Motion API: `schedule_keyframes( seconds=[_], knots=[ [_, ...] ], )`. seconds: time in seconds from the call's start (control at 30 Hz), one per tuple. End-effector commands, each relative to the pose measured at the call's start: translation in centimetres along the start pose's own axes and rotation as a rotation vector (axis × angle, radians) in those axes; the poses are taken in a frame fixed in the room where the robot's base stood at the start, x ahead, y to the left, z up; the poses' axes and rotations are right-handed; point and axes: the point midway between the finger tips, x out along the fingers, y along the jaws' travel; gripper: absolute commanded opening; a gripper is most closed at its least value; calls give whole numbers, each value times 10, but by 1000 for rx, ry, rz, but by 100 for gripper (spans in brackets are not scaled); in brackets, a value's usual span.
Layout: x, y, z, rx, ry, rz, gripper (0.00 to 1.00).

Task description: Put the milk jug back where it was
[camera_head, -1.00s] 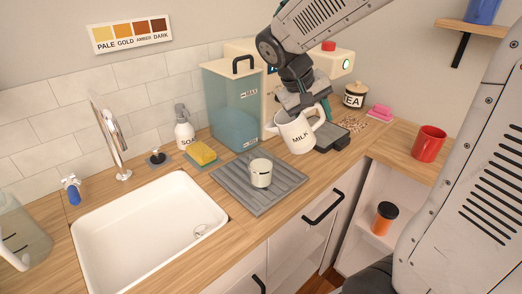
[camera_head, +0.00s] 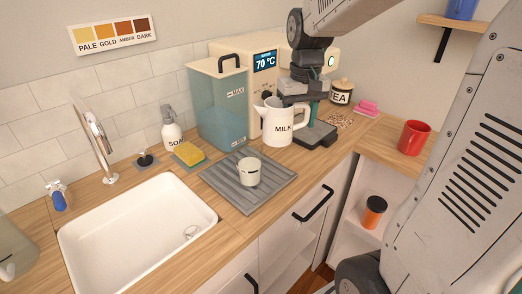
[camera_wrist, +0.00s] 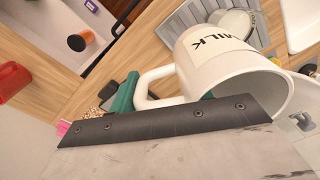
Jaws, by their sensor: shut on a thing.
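The white milk jug (camera_head: 284,124), lettered MILK, is upright in front of the coffee machine and close above or on the wooden counter; I cannot tell if its base touches. My gripper (camera_head: 307,98) is shut on the jug at its handle side, coming from above. In the wrist view the jug (camera_wrist: 215,60) shows its open rim, and its handle (camera_wrist: 150,84) lies by the teal fingers of my gripper (camera_wrist: 165,94). Part of the grip is hidden behind the dark gripper plate.
A small white cup (camera_head: 248,171) stands on the grey ribbed mat (camera_head: 225,189), left of the jug. Behind are the teal water tank (camera_head: 221,108) and the coffee machine (camera_head: 264,88). A dark tray (camera_head: 315,136), tea jar (camera_head: 341,93) and red mug (camera_head: 413,138) lie to the right.

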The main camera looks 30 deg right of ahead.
Motion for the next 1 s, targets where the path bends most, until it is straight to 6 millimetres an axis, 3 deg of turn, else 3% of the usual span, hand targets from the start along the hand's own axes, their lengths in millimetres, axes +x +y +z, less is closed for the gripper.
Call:
schedule_keyframes(
  seconds=[0.17,0.4,0.57,0.8,1.0],
  knots=[
    [8,21,32,106,-3,5,6],
    [50,39,96,597,-10,21,6],
    [71,40,120,880,-11,29,6],
    [78,40,120,1072,1,30,6],
    [83,43,84,1086,-1,31,6]
  ],
)
